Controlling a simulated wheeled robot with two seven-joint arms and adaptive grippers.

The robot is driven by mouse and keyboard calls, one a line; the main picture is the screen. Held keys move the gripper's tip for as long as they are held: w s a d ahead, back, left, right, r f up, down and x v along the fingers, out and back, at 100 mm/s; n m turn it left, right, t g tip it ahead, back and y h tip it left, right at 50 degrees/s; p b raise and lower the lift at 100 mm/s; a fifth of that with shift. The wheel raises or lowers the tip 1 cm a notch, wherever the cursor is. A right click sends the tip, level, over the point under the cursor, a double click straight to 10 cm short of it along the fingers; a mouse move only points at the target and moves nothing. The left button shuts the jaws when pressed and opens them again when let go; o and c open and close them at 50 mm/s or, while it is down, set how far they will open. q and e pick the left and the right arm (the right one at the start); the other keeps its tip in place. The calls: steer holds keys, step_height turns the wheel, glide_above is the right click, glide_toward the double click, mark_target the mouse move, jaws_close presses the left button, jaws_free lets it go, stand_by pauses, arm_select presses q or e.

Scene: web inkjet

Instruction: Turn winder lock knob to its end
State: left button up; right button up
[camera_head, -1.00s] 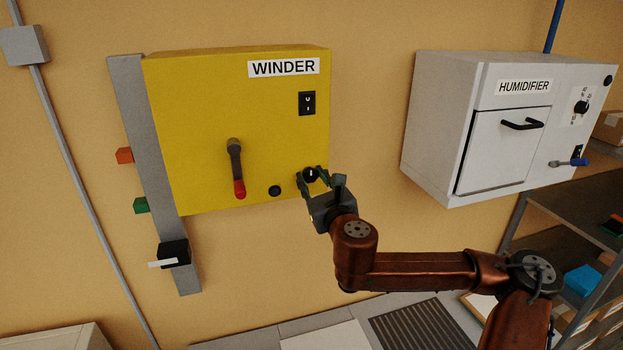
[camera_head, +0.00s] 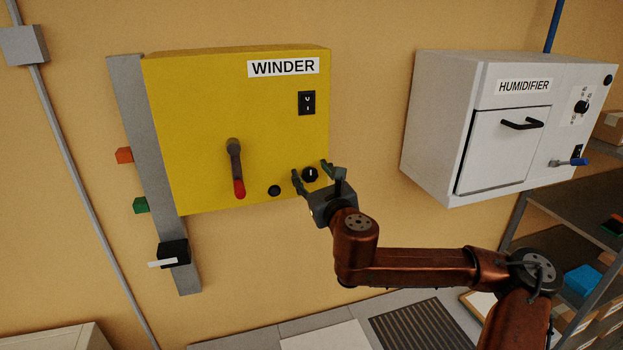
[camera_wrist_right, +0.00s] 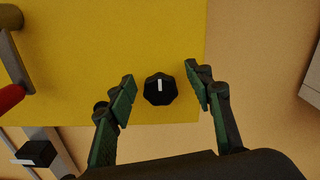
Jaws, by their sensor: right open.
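The winder (camera_head: 200,120) is a yellow box on the wall with a "WINDER" label. Its lock knob (camera_head: 310,174) is a small black knob with a white mark, low at the right edge of the front face. In the right wrist view the knob (camera_wrist_right: 160,89) is many-sided and its white mark points roughly up. My right gripper (camera_head: 313,171) is open, its green fingers apart on either side of the knob. In the wrist view both fingers (camera_wrist_right: 162,84) show clear gaps to the knob. My left gripper is not in view.
A lever with a red grip (camera_head: 239,188), a black button (camera_head: 274,190) and a black rocker switch (camera_head: 307,103) are on the winder's face. A white humidifier (camera_head: 440,125) hangs to the right. Bare wall lies between the boxes.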

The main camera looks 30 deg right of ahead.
step_height(320, 180, up, 9)
steer(key=shift+f, duration=0.2)
steer(key=shift+a, duration=0.1)
stand_by(0.5)
